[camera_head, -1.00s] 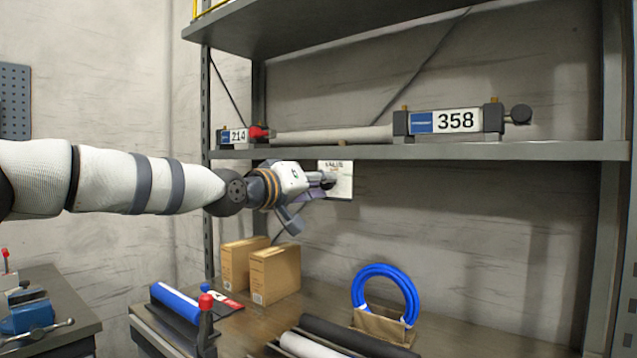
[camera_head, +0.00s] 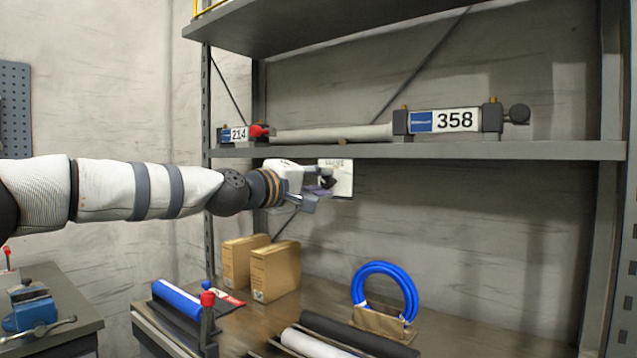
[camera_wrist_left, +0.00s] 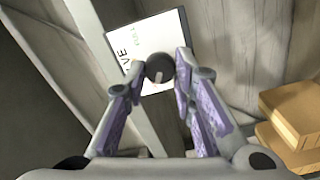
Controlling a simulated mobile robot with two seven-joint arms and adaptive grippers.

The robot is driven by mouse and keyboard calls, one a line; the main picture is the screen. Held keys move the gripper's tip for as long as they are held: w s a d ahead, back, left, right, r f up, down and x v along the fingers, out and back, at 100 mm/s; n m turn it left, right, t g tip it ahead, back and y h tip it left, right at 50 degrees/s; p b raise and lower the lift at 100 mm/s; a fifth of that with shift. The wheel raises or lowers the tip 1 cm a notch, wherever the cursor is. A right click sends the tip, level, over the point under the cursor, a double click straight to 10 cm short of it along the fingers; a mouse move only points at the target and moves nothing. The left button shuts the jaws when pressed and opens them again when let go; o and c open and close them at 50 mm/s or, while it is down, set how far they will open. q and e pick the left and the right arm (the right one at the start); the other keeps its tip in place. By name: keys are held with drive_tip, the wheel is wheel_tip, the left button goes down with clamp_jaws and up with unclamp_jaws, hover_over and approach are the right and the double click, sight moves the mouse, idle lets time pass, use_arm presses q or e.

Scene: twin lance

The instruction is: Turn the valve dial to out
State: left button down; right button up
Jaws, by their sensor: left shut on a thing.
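The valve dial (camera_wrist_left: 159,68) is a small dark round knob with a pale mark, on a white plate (camera_wrist_left: 128,42) with lettering. In the head view the plate (camera_head: 343,179) hangs just below the middle shelf, and the dial is mostly hidden by my gripper. My left gripper (camera_head: 326,180) reaches in from the left at the plate. In the left wrist view its two purple-padded fingers (camera_wrist_left: 160,66) are on either side of the dial and shut on it. The dial's exact setting cannot be read. My right gripper is not in view.
The shelf (camera_head: 450,150) runs just above my gripper and carries a long cylinder unit marked 358 (camera_head: 455,121). Cardboard boxes (camera_head: 275,272) stand on the bench below, with a blue ring (camera_head: 385,270) to their right. Free space lies right of the plate.

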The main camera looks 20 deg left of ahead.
use_arm(q)
drive_tip(key=shift+d+f, duration=0.1)
idle(0.4)
drive_tip(key=c, duration=1.3)
unclamp_jaws()
drive_tip(key=shift+w+d, duration=0.1)
drive_tip(key=shift+c, duration=0.2)
drive_tip(key=shift+s+a, duration=0.25)
drive_tip(key=shift+s, duration=0.1)
drive_tip(key=v, duration=1.1)
drive_tip(key=shift+s, duration=0.2)
